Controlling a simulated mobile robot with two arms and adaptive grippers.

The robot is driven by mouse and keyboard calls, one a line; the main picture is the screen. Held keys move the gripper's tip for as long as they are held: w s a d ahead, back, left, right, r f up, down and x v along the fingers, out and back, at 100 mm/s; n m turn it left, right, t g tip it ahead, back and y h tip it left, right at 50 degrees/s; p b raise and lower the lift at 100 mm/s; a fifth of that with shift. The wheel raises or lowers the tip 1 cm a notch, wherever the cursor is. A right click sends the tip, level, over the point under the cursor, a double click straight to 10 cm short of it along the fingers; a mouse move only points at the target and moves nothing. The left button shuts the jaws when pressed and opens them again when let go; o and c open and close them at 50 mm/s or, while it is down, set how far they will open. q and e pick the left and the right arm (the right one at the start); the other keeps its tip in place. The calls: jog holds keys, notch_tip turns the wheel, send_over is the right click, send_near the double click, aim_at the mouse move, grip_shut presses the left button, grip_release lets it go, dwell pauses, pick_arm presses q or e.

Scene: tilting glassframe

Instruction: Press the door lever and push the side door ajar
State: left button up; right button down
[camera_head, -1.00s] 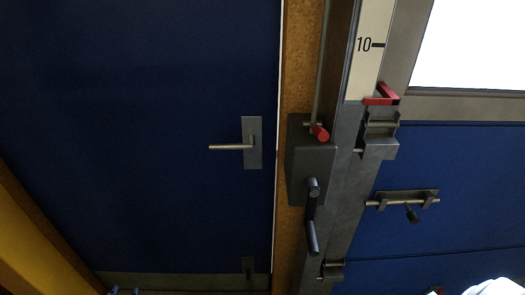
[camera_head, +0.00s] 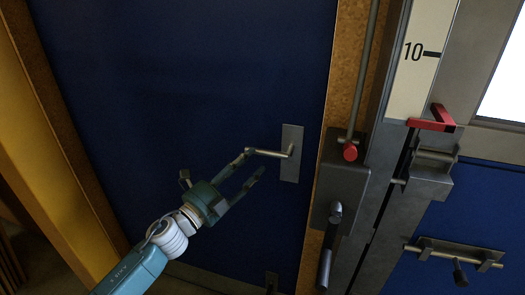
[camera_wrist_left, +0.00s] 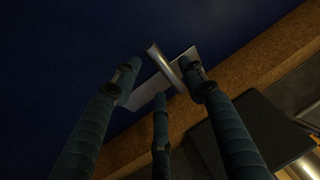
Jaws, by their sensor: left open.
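The blue side door (camera_head: 190,80) looks closed, its right edge against the cork-coloured strip. Its silver lever (camera_head: 268,152) points left from a rectangular plate (camera_head: 291,165). My left gripper (camera_head: 254,166) is open, with its fingers spread at the lever's free end; I cannot tell whether a finger touches it. In the left wrist view the lever (camera_wrist_left: 163,62) and its plate (camera_wrist_left: 140,97) lie just beyond the open fingers (camera_wrist_left: 158,85), with nothing held between them. My right gripper is not in view.
A grey box with a crank handle (camera_head: 329,245) and a red-tipped rod (camera_head: 350,151) stands right of the door. Further right are a grey post, a red bracket (camera_head: 432,124) and a sliding bolt (camera_head: 455,256). A yellow wall (camera_head: 40,130) bounds the left.

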aim_at(261, 153)
pick_arm(q)
jog(key=shift+x, duration=2.75)
grip_shut()
